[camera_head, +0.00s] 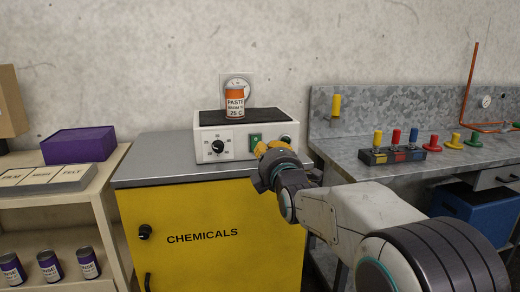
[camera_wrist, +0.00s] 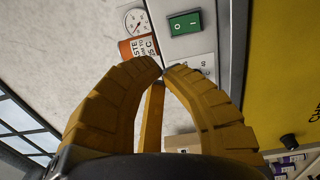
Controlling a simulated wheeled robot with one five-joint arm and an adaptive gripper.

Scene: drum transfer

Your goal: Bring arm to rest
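My gripper (camera_head: 270,148) is in front of the white heater's panel, beside the green switch and near its right-hand knob. In the wrist view its yellow fingers (camera_wrist: 162,68) curve together and their tips meet with nothing between them. My arm reaches in from the lower right of the head view. The white heater (camera_head: 211,135) with a dark top stands on the yellow cabinet. An orange and white can marked PASTE (camera_head: 235,103) stands upright on it, apart from my gripper. The green switch (camera_wrist: 185,23) shows in the wrist view too.
The yellow CHEMICALS cabinet (camera_head: 215,265) is below my gripper. At left, a shelf holds a purple box (camera_head: 80,145), a grey tray (camera_head: 50,179) and several purple cans. At right, a metal bench (camera_head: 360,172) carries colored plugs (camera_head: 392,155) and red piping.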

